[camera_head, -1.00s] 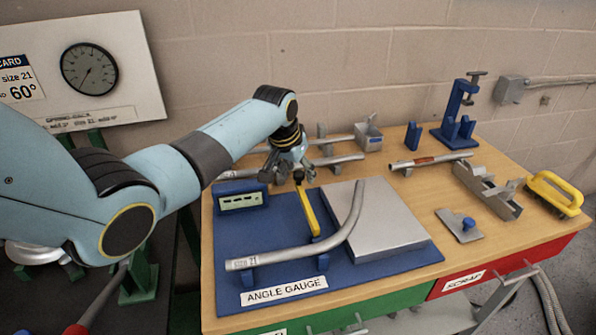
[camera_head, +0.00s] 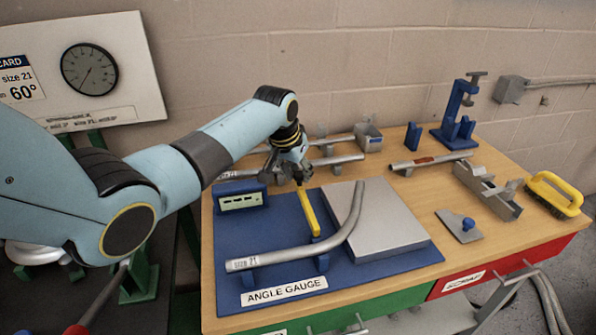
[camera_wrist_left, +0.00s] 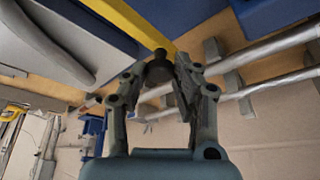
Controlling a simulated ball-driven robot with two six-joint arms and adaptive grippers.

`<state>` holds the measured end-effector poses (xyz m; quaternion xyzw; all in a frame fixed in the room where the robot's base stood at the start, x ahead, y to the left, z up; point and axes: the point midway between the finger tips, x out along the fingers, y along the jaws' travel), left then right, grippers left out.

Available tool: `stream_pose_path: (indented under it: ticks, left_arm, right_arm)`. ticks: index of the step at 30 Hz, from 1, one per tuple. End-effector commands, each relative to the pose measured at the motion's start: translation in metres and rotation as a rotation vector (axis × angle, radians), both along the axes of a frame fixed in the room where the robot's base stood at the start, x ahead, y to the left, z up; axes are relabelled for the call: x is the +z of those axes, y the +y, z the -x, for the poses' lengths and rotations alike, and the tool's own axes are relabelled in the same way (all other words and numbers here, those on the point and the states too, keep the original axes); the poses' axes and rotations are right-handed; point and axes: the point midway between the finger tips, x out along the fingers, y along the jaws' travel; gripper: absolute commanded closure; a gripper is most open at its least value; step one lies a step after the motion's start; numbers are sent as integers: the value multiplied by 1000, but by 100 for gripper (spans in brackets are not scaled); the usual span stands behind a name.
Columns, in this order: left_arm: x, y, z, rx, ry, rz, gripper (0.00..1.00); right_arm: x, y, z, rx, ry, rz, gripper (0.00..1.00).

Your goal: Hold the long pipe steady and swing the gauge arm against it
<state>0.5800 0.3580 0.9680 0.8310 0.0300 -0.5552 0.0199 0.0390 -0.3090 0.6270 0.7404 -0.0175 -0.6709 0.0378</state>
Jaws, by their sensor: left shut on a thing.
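The long bent pipe (camera_head: 300,251), marked size 21, lies on the blue angle gauge board (camera_head: 385,259). Its straight part rests on blue supports and its bent end rises along the grey plate (camera_head: 390,228). The yellow gauge arm (camera_head: 309,213) sits left of the bent end, with a gap between them. My left gripper (camera_head: 301,180) is at the arm's far end. In the left wrist view its fingers (camera_wrist_left: 160,85) are closed around a dark knob (camera_wrist_left: 159,70) at the end of the yellow arm (camera_wrist_left: 135,25). My right gripper is not in view.
A blue display box (camera_head: 240,199) stands at the board's left. Further pipes (camera_head: 335,160) lie on supports behind. A blue clamp stand (camera_head: 456,120), a metal channel (camera_head: 487,190), a trowel-like tool (camera_head: 460,226) and a yellow-handled tool (camera_head: 553,194) are on the right.

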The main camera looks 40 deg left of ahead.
Motion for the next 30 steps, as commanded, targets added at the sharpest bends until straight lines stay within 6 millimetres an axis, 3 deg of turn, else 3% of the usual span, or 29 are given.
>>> stream_pose_path:
  ticks: [8,18,30]
  left_arm:
    - [0,-10,-11,-101,0,1,100]
    - [-1,-38,-34,-368,0,0,100]
    - [-1,-71,-46,-626,0,0,100]
  right_arm:
    - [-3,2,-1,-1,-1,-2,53]
    - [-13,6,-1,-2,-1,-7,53]
    - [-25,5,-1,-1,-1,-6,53]
